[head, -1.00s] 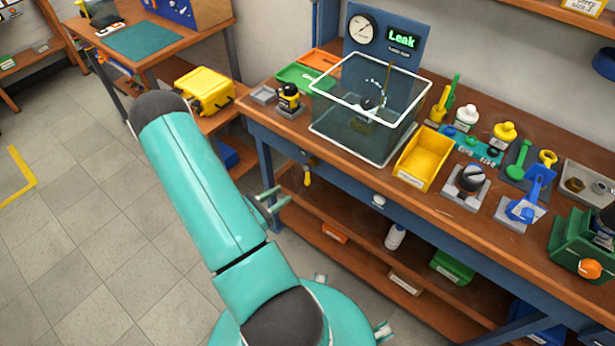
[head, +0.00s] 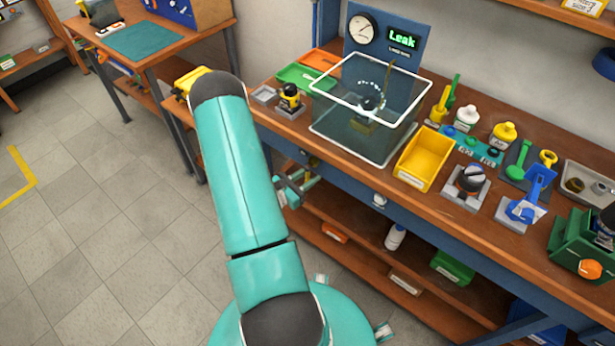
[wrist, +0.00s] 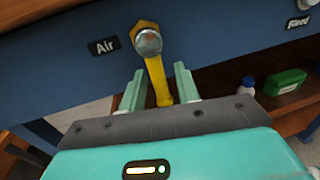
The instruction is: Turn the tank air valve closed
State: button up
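The tank air valve (wrist: 157,80) is on the blue front rail of the bench, beside a black "Air" label (wrist: 103,46). It has a brass nut, a round silver cap and a yellow lever hanging almost straight down. My gripper (wrist: 159,84) is open, with one green finger on each side of the lever; gaps show on both sides. In the head view my gripper (head: 295,187) is at the bench's front edge, just below the valve mount (head: 309,159), and hides most of the lever.
A clear water tank (head: 365,115) stands on the bench above, before a panel (head: 388,45) reading "Leak". A "Bleed" label (wrist: 299,22) and knob sit to the right. The lower shelf (head: 350,255) holds a white bottle (head: 395,237) and a green box (head: 452,266).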

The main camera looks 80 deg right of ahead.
grip_shut()
